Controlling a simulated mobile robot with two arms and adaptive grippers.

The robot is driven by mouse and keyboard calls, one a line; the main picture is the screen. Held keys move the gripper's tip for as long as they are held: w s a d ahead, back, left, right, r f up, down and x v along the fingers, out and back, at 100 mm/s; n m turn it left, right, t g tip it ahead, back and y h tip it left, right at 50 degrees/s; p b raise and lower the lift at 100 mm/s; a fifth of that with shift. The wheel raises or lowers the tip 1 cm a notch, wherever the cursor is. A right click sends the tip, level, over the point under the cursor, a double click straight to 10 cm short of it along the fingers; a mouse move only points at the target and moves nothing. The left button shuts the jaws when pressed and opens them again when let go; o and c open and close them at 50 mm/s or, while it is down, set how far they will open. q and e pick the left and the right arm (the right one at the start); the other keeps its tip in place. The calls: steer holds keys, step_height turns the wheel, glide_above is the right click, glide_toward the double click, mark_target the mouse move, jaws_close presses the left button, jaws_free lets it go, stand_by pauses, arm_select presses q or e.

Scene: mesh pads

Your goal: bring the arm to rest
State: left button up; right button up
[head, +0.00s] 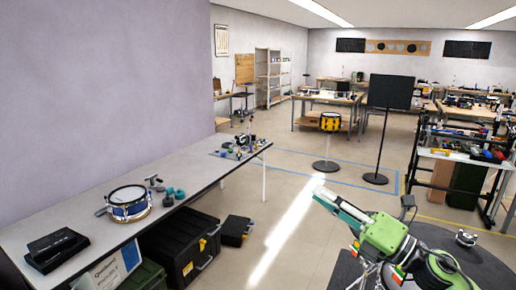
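My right arm, green and white, shows at the lower right. My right gripper (377,260) points down, with its red, green and white fingertips apart and nothing seen between them. It is over the floor, clear of the long table at the left. Its lower part is small and partly crowded by thin metal parts. My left gripper is out of view.
A long grey table (60,207) at the left bears a blue snare drum (128,204), a black box (56,248) and small parts. Black cases (180,246) stand under it. The middle floor is free.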

steer(key=s+d+f+m+t+h, duration=0.1)
steer(key=s+d+f+m+h, duration=0.15)
steer(key=f+m+h, duration=0.4)
steer(key=s+d+f+m+h, duration=0.1)
steer(key=d+f+m+h, duration=0.25)
steer(key=f+m, duration=0.6)
steer(key=s+d+f+m+t+h, duration=0.1)
steer(key=s+d+f+m+h, duration=0.15)
steer(key=f+m+h, duration=0.55)
steer(key=s+a+f+m+g+y, duration=0.1)
steer(key=s+f+m+g, duration=0.6)
steer(key=s, duration=0.7)
steer(key=s+a+f+m+g+y, duration=0.1)
steer(key=s+a+f+m+g, duration=0.3)
steer(key=s+f, duration=0.75)
steer(key=s+d+f+n+g+b, duration=0.1)
steer(key=s+f+b, duration=0.1)
steer(key=f, duration=1.1)
steer(key=s+d+f+n+g+b, duration=0.1)
steer(key=s+f, duration=0.2)
steer(key=f, duration=1)
steer(key=s+d+f+g+b, duration=0.1)
steer(key=s+d+f+b, duration=0.1)
steer(key=s+f, duration=1.5)
step_height(320, 180, down, 3)
steer(key=shift+d+r+g+b, duration=0.15)
steer(key=shift+d+g+b, duration=0.2)
steer(key=shift+d, duration=0.25)
